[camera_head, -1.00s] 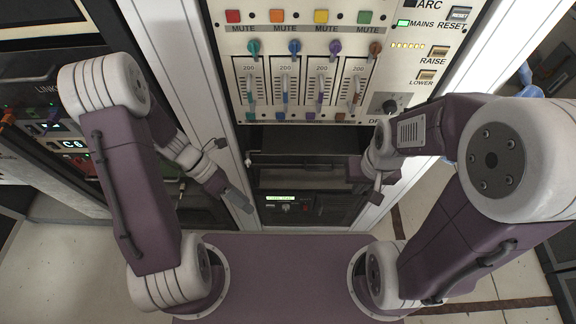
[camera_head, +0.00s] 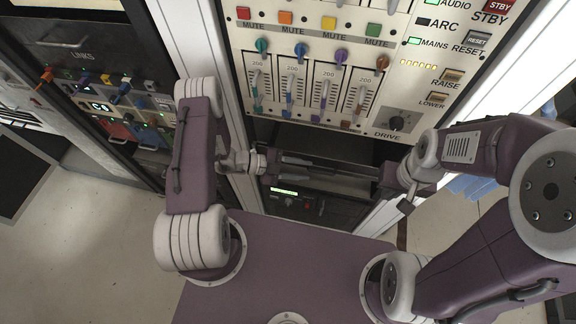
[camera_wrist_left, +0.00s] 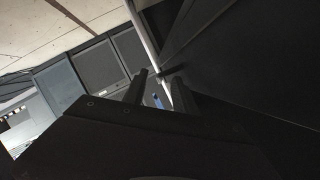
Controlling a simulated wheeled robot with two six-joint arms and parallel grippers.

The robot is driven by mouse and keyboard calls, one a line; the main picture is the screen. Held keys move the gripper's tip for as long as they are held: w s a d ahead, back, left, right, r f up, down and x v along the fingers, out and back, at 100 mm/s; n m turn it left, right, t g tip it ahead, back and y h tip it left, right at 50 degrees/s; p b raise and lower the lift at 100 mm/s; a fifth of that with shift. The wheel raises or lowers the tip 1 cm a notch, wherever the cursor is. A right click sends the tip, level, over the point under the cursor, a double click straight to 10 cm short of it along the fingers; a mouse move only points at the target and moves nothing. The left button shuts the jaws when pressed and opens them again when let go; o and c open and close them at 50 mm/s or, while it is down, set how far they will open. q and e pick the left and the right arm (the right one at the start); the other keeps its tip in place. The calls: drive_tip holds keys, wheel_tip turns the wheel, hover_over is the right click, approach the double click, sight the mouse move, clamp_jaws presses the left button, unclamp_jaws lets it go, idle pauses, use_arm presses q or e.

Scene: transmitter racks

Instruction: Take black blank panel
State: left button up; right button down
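A dark flat strip, which looks like the black blank panel (camera_head: 340,171), lies across the rack under the fader panel, in shadow. My left gripper (camera_head: 274,167) is at the strip's left end, pointing right; I cannot tell whether it touches it. In the left wrist view its two fingers (camera_wrist_left: 159,83) stand apart, with no panel clearly between them. My right gripper (camera_head: 385,182) is at the strip's right end by the rack's right post. Its fingers are too dark to make out.
The fader panel (camera_head: 318,75) with coloured mute buttons is above, with a dark opening (camera_head: 330,139) below it. A unit with a green display (camera_head: 284,190) sits lower. The left rack (camera_head: 115,65) has cables plugged in. White posts flank the bay.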

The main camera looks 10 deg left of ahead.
use_arm(q)
drive_tip(key=shift+w+d+f, duration=0.1)
drive_tip(key=shift+d+f, duration=0.05)
drive_tip(key=shift+d, duration=0.4)
drive_tip(key=shift+d+f, duration=0.1)
drive_tip(key=shift+f, duration=0.05)
drive_tip(key=shift+d, duration=0.1)
clamp_jaws()
idle(0.5)
drive_tip(key=shift+r+p, duration=0.25)
drive_tip(key=shift+p, duration=0.1)
idle(0.4)
drive_tip(key=shift+w+r+p, duration=0.1)
drive_tip(key=shift+r+p, duration=0.45)
drive_tip(key=shift+r, duration=0.2)
